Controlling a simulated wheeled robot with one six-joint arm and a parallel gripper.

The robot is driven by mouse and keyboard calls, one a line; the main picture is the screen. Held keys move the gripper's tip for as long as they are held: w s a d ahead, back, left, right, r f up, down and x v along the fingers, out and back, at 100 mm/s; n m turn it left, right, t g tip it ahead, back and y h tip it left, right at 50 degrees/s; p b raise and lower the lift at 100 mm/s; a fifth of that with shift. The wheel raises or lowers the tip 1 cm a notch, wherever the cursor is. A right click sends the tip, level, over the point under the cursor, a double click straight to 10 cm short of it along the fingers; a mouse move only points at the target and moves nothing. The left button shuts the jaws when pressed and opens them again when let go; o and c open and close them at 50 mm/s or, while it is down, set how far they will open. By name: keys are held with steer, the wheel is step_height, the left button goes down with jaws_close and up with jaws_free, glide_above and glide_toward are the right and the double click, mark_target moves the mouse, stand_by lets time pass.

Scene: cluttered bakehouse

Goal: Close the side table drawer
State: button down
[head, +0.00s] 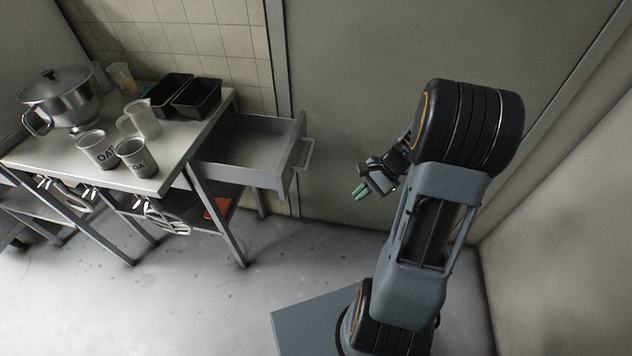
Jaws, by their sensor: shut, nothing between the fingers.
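The side table (180,152) stands at the left of the head view. Its grey metal drawer (275,170) is pulled well out from the table's right end, and its inside looks empty. The drawer's handle (306,154) is on its right-hand front face. My gripper (359,190) is to the right of the handle, apart from it, with its green fingertips pointing down and left. It is shut and holds nothing.
On the table stand a lidded pot (62,98), cups (97,149), a clear jug (143,119) and dark loaf tins (196,97). Whisks (165,217) hang below its front edge. A wall (345,110) is behind the drawer. The floor (200,290) in front is clear.

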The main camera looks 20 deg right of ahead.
steer(key=w+d+f+m+t+y+b, duration=0.2)
steer(key=w+d+f+m+t+y, duration=0.3)
steer(key=m, duration=0.3)
steer(key=w+r+m+t+y, duration=0.1)
steer(key=w+r+m+t, duration=0.1)
steer(key=w+r, duration=0.25)
steer(key=x, duration=1.4)
steer(key=shift+f+b, duration=0.3)
steer(key=shift+w+a, duration=0.15)
steer(key=shift+w+a, duration=0.1)
